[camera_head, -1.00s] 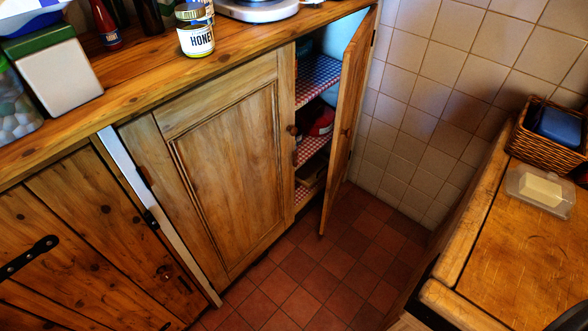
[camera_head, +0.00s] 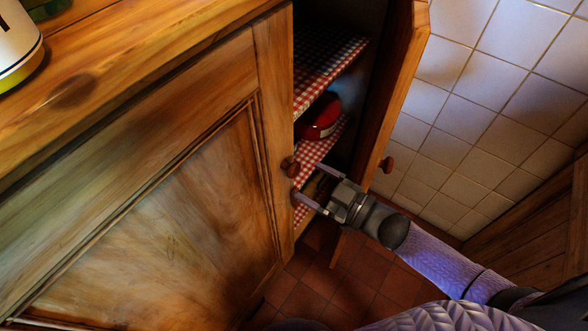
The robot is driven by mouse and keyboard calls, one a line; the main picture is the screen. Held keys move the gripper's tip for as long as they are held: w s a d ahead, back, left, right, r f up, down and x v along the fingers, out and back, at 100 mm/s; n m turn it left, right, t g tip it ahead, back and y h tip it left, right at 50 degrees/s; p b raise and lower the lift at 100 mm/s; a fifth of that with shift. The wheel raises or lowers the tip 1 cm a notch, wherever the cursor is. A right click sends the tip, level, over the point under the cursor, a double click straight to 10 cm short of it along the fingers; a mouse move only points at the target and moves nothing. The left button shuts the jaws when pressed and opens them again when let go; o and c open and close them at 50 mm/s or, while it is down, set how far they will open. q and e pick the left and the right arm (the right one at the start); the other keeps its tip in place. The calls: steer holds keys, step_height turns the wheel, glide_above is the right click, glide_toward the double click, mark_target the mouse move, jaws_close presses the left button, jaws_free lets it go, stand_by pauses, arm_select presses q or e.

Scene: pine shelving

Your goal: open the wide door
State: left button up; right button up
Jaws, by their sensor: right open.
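The wide door (camera_head: 165,190) is a pale wooden panel door on the left, and it is shut. Its small round brown knob (camera_head: 290,166) is near its right edge. My right gripper (camera_head: 306,182) comes in from the lower right with its two fingers open and apart. The fingertips are close to the knob; I cannot tell whether they touch it. Nothing shows between the fingers. My left gripper is not in view.
A narrow door (camera_head: 405,75) stands open to the right, with its own knob (camera_head: 387,164). Between the doors, shelves with red checked cloth (camera_head: 325,62) hold a red object (camera_head: 320,117). A tiled wall (camera_head: 480,100) is at right; red floor tiles (camera_head: 330,290) lie below.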

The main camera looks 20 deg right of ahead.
mark_target(298, 173)
steer(key=x, duration=0.3)
steer(key=shift+w+a+f+b, duration=0.1)
steer(key=shift+w+f+b, duration=0.2)
steer(key=shift+w+f, duration=0.1)
steer(key=shift+w+a+r, duration=0.15)
steer(key=shift+w+a, duration=0.2)
steer(key=shift+w, duration=0.15)
jaws_close()
